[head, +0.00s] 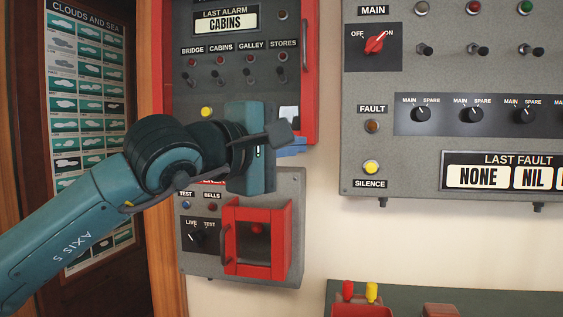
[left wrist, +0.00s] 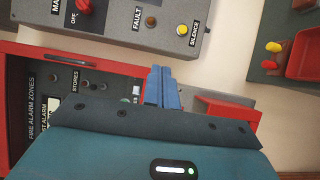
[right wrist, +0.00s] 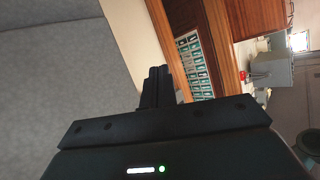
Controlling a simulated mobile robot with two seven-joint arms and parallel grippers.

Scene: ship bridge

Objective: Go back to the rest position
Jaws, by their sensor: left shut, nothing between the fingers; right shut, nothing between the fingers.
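My left gripper (head: 292,148) is in front of the lower part of the fire alarm panel (head: 230,100), just above the small grey box with the red framed cover (head: 258,240). In the left wrist view its blue fingers (left wrist: 162,85) are together with nothing between them. My left arm reaches in from the left and hides part of the panel's lower edge. My right gripper is not in the head view. In the right wrist view its dark fingers (right wrist: 157,85) are shut and empty, with a plain grey surface at the left and wooden trim beyond.
A large grey panel (head: 430,80) with a red OFF/ON switch (head: 375,44) and several knobs hangs at the right. A clouds and sea chart (head: 90,110) is at the left. A shelf with red and yellow items (head: 360,292) is at the bottom. The cream wall between is bare.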

